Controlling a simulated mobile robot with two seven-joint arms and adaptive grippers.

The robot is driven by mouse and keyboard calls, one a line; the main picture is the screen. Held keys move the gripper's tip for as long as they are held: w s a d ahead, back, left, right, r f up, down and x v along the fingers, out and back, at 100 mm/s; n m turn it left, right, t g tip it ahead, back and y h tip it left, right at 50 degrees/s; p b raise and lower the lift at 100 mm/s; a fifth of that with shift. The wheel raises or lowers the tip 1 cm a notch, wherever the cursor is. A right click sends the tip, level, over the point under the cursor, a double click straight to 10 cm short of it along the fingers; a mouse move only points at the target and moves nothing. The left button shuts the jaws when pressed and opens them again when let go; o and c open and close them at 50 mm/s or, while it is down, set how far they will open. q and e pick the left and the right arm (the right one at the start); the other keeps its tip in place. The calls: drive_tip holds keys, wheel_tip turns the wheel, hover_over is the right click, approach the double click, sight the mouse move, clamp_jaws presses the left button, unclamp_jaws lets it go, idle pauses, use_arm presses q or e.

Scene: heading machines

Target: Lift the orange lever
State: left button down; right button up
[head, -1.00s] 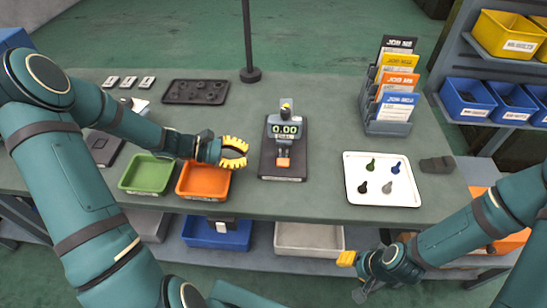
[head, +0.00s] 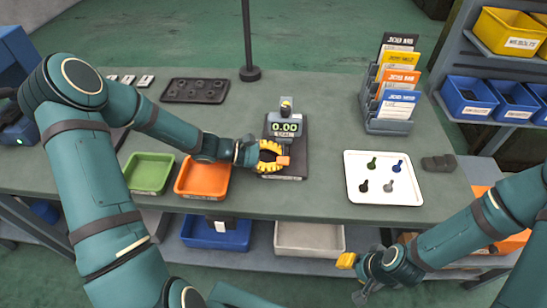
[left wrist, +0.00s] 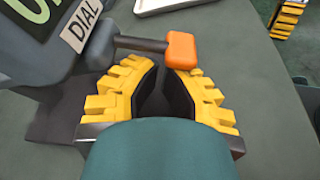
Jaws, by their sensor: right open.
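The orange lever (head: 284,160) sticks out from the front of the grey dial gauge (head: 285,128), which reads 0.00 and stands on a dark base plate. In the left wrist view the lever's orange knob (left wrist: 181,48) sits on a dark rod from the gauge body. My left gripper (head: 272,156) is open at the lever; in the left wrist view its yellow fingertips (left wrist: 160,68) lie close to the rod and knob, with a gap between them. Contact cannot be told. My right gripper (head: 346,262) is open and empty, low in front of the table.
Green (head: 149,187) and orange (head: 202,194) trays lie left of the gauge. A white tray (head: 384,200) with several small parts lies to the right, beside a dark block (head: 439,162). A card rack (head: 388,125) and a thin pole (head: 248,45) stand behind.

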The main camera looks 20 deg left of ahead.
use_arm(q)
drive_tip(key=shift+s+r, duration=0.15)
drive_tip(key=shift+r, duration=0.05)
idle(0.7)
drive_tip(key=shift+d+r+n+p, duration=0.1)
drive_tip(key=shift+r+n+p, duration=0.15)
drive_tip(key=shift+p, duration=0.45)
drive_tip(key=n+p, duration=0.1)
drive_tip(key=p, duration=0.1)
drive_tip(key=n+g+p, duration=0.1)
drive_tip(key=p, duration=0.1)
drive_tip(key=shift+s+r+g, duration=0.3)
drive_tip(key=shift+r, duration=0.1)
drive_tip(key=shift+s+n+p, duration=0.1)
drive_tip(key=shift+n+p, duration=0.15)
drive_tip(key=shift+p, duration=0.3)
drive_tip(key=n+p, duration=0.1)
drive_tip(key=r+n+g+p, duration=0.1)
drive_tip(key=p, duration=0.1)
drive_tip(key=shift+s+d+g+h, duration=0.15)
drive_tip(key=shift+s+g+h, duration=0.15)
drive_tip(key=shift+n+p, duration=0.3)
drive_tip(key=shift+f, duration=0.2)
drive_tip(key=shift+r, duration=0.15)
